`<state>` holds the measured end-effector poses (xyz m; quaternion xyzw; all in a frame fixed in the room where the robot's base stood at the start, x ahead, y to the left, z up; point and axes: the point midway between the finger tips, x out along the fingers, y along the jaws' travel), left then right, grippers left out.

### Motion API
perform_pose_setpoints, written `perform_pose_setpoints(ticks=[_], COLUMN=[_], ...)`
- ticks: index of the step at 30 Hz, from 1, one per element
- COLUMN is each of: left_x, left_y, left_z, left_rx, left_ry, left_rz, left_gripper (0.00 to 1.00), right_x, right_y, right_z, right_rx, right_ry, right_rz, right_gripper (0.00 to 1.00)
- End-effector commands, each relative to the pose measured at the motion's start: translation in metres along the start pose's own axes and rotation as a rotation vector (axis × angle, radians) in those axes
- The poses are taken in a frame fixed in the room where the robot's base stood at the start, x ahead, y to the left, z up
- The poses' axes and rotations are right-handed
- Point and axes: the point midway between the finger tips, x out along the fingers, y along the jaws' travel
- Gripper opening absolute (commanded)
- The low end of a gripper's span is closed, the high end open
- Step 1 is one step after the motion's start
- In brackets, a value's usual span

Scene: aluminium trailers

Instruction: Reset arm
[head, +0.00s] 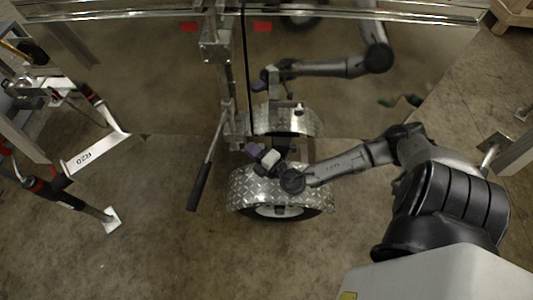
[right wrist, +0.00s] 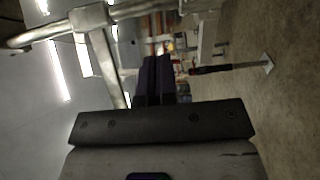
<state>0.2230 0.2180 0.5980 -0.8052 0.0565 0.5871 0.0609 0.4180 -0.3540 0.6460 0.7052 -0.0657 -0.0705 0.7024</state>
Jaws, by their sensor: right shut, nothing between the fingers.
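My right arm (head: 350,163) reaches in from the right in the head view, out over the trailer's wheel. My right gripper (head: 252,149) is at its end, just above and behind the diamond-plate fender (head: 243,190). Its dark purple fingers are closed together with nothing between them. The right wrist view also shows the shut fingers (right wrist: 155,80), pointing away from the camera beside a metal bar (right wrist: 95,20). I cannot tell whether they touch the bar. My left arm and left gripper are not in view.
A shiny trailer wall (head: 340,90) stands behind the wheel and mirrors my arm. A vertical metal latch post (head: 217,60) and a black-gripped lever (head: 200,185) are left of the gripper. A white and red frame (head: 95,155) stands at left. Bare floor (head: 160,250) lies in front.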

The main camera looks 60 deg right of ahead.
Motion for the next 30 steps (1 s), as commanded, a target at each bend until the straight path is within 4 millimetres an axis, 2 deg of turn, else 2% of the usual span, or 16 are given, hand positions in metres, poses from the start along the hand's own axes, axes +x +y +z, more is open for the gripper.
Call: perform_pose_setpoints(ticks=[3,10,15,25,27,30], left_x=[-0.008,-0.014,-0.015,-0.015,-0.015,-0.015], left_y=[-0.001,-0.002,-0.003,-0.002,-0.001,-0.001], left_z=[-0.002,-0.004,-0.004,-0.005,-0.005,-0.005], left_rx=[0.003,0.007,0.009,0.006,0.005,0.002], left_ry=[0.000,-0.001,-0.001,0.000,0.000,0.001], left_rz=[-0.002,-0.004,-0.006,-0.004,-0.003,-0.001], left_gripper=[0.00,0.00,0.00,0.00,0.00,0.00], right_x=[-0.020,-0.044,-0.051,-0.051,-0.051,-0.055], right_y=[0.001,0.001,0.000,0.000,0.002,-0.008], right_z=[0.002,0.005,0.005,0.006,0.012,0.030], right_rx=[-0.001,0.000,0.000,-0.029,-0.081,-0.100], right_ry=[-0.001,0.000,0.000,-0.002,-0.042,-0.164], right_rz=[-0.003,-0.001,0.001,0.002,0.010,-0.073], right_gripper=[0.00,0.00,0.00,0.00,0.00,0.00])
